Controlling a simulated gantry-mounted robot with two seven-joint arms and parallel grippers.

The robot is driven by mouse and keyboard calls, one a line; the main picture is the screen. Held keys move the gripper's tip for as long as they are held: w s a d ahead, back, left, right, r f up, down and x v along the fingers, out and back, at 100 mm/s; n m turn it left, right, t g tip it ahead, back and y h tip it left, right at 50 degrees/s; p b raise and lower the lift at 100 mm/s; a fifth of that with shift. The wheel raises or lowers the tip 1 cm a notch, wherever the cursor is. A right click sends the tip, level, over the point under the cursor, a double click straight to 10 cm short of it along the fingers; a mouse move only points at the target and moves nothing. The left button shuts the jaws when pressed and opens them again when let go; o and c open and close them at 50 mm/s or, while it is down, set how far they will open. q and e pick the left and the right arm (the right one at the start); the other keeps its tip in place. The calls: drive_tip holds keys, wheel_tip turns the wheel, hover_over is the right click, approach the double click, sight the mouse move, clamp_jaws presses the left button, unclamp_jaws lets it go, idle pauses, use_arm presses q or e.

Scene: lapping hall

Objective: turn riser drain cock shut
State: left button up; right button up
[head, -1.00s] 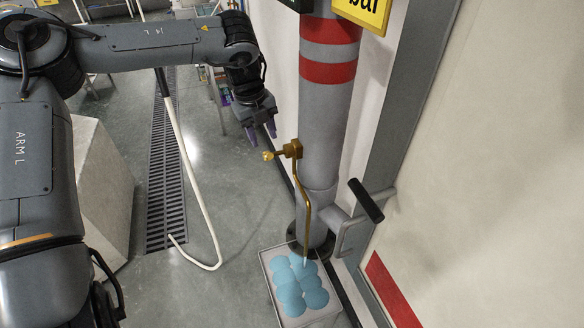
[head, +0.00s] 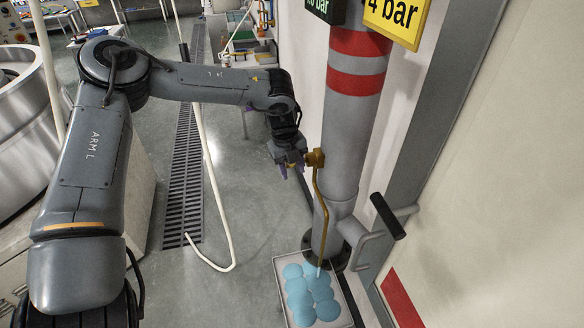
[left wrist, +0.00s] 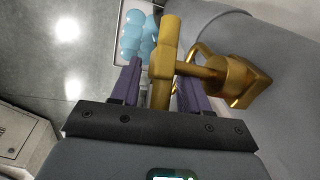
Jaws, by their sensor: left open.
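The brass drain cock (head: 316,158) sits on the side of the grey riser (head: 347,125), which has red bands. A thin bent brass pipe (head: 319,200) runs down from it. My left gripper (head: 292,172) is at the cock and hides its handle in the head view. In the left wrist view the brass handle (left wrist: 164,50) stands between the two purple fingers of my open left gripper (left wrist: 160,75). I cannot tell whether either finger touches it. The cock's stem (left wrist: 205,72) runs right to its body. My right gripper is out of view.
A pale tray (head: 341,318) of light-blue round pieces (head: 310,291) stands at the riser's foot. A black-gripped handle (head: 388,215) juts out right of the riser. A white hose (head: 208,170) hangs over the floor drain grate (head: 184,175). Yellow and green signs hang above.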

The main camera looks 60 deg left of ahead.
use_arm(q)
drive_tip(key=shift+c, duration=0.3)
clamp_jaws()
drive_tip(key=y+b, duration=0.2)
drive_tip(key=b, duration=0.2)
drive_tip(key=f+t+y+b, duration=0.1)
drive_tip(key=y+b, duration=0.2)
drive_tip(key=b, duration=0.2)
drive_tip(key=t+y+b, duration=0.1)
drive_tip(key=y+b, duration=0.1)
drive_tip(key=b, duration=0.3)
drive_tip(key=shift+w+a+f+m+y, duration=0.1)
drive_tip(key=shift+a+f+m+y, duration=0.1)
drive_tip(key=shift+a+m+y, duration=0.15)
drive_tip(key=shift+d, duration=0.1)
drive_tip(key=shift+o, duration=0.3)
unclamp_jaws()
